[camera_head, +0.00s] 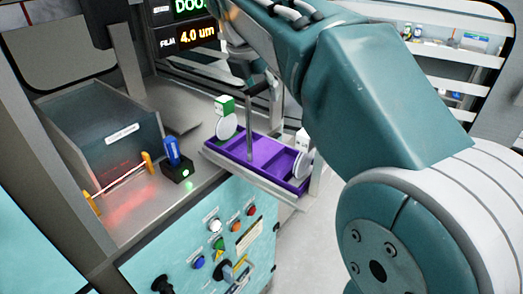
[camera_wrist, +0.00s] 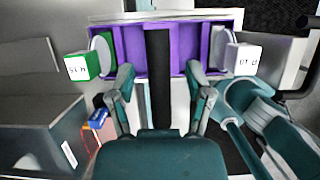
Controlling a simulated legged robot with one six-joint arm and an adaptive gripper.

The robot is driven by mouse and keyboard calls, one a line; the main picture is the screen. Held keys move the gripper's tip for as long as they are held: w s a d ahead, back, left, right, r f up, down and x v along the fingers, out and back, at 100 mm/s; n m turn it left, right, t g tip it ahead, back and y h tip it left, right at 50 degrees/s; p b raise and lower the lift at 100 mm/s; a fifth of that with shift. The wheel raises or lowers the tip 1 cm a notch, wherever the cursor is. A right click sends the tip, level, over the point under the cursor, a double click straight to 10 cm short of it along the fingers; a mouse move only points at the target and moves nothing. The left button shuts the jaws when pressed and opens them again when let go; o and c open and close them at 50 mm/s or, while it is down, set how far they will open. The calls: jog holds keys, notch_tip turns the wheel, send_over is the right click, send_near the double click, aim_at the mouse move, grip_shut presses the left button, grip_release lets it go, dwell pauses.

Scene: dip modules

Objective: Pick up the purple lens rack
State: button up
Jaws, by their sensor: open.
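The purple lens rack (camera_head: 261,166) sits on a narrow ledge at the counter's right end. It has several open compartments and a white disc at each end. A dark upright bar (camera_head: 250,130) rises from its middle; in the wrist view it runs between my fingers. The rack (camera_wrist: 190,50) lies ahead of my gripper (camera_wrist: 160,75) there. My gripper is open, with one finger on each side of the bar, and I see no clear contact. In the head view my arm partly hides the gripper. A green-and-white block (camera_wrist: 80,67) and a white block (camera_wrist: 241,58) mark the rack's ends.
A blue item on a small black block (camera_head: 176,172) stands on the counter left of the rack. A grey tray-like bin (camera_head: 98,125) with yellow posts and a red glow is further left. A panel with coloured buttons (camera_head: 215,243) is below. Open floor lies right of the ledge.

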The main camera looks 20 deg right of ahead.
jog(key=shift+a, duration=0.2)
grip_shut()
